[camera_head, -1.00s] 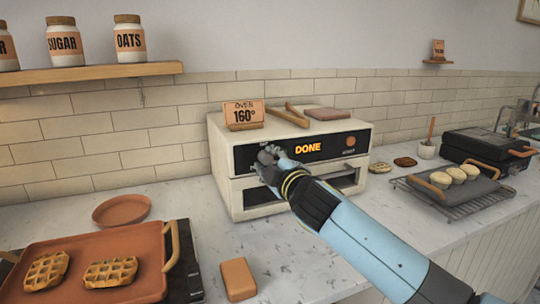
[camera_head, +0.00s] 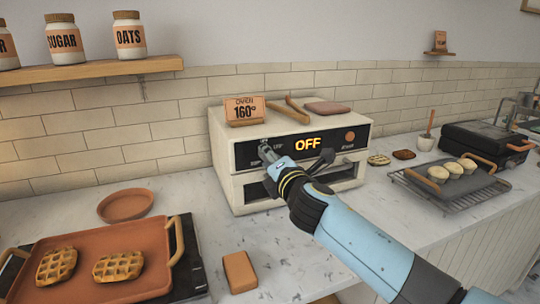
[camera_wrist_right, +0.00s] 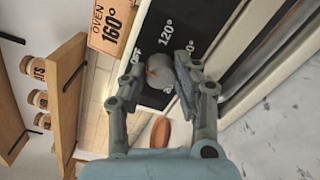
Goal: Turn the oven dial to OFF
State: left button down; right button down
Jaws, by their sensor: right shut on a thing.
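The cream oven (camera_head: 228,160) stands on the counter against the tiled wall. Its lit display (camera_head: 308,144) reads OFF. The oven dial (camera_wrist_right: 160,72) is a round grey knob on the black panel, with an OFF mark and a 120° mark beside it in the right wrist view. My right gripper (camera_head: 267,152) is at the left part of the panel. In the right wrist view its two fingers (camera_wrist_right: 161,74) are shut on the dial, one on each side. The dial is mostly hidden by the gripper in the head view. My left gripper is not in view.
A 160° sign (camera_head: 244,110), wooden tongs (camera_head: 292,109) and a pinkish pad (camera_head: 324,107) lie on top of the oven. A waffle tray (camera_head: 100,252) is at front left. A tray of muffins (camera_head: 464,186) is at right.

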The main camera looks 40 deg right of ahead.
jog(key=shift+n, duration=0.6)
jog(key=shift+f, duration=0.1)
jog(key=c, duration=1)
grip_release()
jog(key=shift+a, duration=0.1)
jog(key=v, duration=1.2)
